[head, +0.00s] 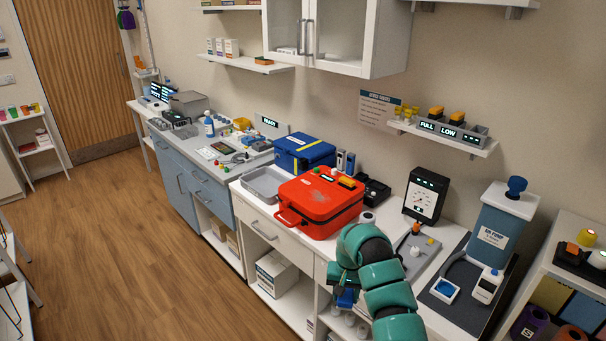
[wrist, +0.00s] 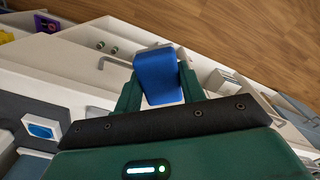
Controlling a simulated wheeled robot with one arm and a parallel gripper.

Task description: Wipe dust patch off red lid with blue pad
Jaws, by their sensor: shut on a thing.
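The red case with its red lid (head: 305,202) sits shut on the white counter, left of my arm in the head view. A faint greyish patch shows on the lid top, too small to make out clearly; a yellow-orange item (head: 347,183) lies on the lid's right part. My gripper (head: 344,292) is in front of the counter, lower than the case and to its right, apart from it. It is shut on the blue pad (wrist: 157,75), which sticks out between the two green fingers in the wrist view. In the head view the pad (head: 345,299) is partly hidden by my arm.
A grey tray (head: 252,192) stands left of the case and a blue case (head: 303,146) behind it. A wall shelf (head: 440,137) hangs above.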

